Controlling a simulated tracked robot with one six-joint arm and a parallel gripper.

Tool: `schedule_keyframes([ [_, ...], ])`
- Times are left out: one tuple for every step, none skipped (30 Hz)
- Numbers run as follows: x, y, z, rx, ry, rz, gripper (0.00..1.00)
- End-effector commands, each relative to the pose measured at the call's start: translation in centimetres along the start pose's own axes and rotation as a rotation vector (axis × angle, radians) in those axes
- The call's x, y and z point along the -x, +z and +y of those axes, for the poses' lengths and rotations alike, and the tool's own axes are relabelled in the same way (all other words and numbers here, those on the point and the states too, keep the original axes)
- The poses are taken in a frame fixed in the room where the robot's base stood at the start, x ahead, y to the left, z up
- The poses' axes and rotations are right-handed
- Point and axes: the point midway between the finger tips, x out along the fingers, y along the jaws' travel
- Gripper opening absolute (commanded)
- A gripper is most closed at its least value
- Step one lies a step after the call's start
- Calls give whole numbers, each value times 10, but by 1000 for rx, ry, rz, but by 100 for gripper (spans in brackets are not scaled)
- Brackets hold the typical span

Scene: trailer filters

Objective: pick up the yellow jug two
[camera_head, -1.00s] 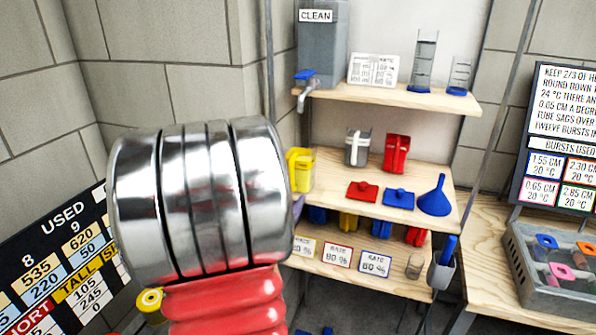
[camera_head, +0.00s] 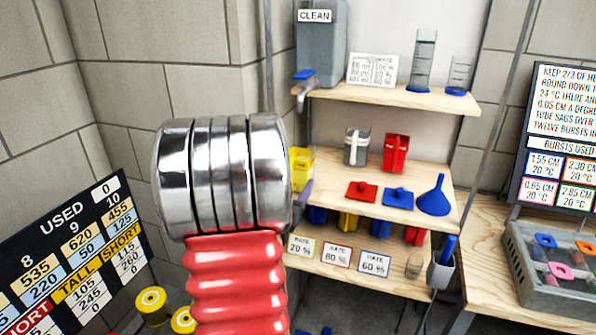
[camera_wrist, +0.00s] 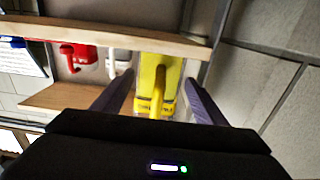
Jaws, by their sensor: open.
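A yellow jug (camera_head: 301,165) stands at the left end of the middle shelf, partly hidden behind my arm's silver link. In the wrist view the yellow jug (camera_wrist: 157,85) shows between my two purple fingers, its handle facing the camera. My gripper (camera_wrist: 160,78) is open, one finger on each side of the jug; I cannot tell whether either touches it. In the head view only a purple finger (camera_head: 303,194) shows, at the shelf edge below the jug. No number on the jug is readable.
A grey jug (camera_head: 357,148) and a red jug (camera_head: 396,153) stand on the same shelf, right of the yellow one. A red lid (camera_head: 362,190), a blue lid (camera_head: 398,197) and a blue funnel (camera_head: 434,196) lie in front. An upper shelf (camera_head: 390,97) hangs above.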

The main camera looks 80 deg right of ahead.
Motion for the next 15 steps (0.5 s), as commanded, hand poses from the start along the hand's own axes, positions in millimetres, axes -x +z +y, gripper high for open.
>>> schedule_keyframes([
  [-3,0,0,0,1,0,66],
  [-6,0,1,0,1,0,66],
  [-10,0,1,0,1,0,66],
  [-13,1,1,0,1,0,66],
  [-17,1,1,0,2,0,66],
  [-23,1,1,0,2,1,66],
  [-27,1,2,0,2,0,66],
  [-31,1,2,0,2,0,66],
  [-36,1,2,-1,2,0,66],
  [-40,1,1,0,1,0,66],
  [-43,1,1,0,1,0,66],
  [-46,1,1,0,0,1,66],
  [-48,1,1,0,0,1,66],
  [-49,1,1,0,0,1,66],
  [-50,1,1,0,0,1,66],
])
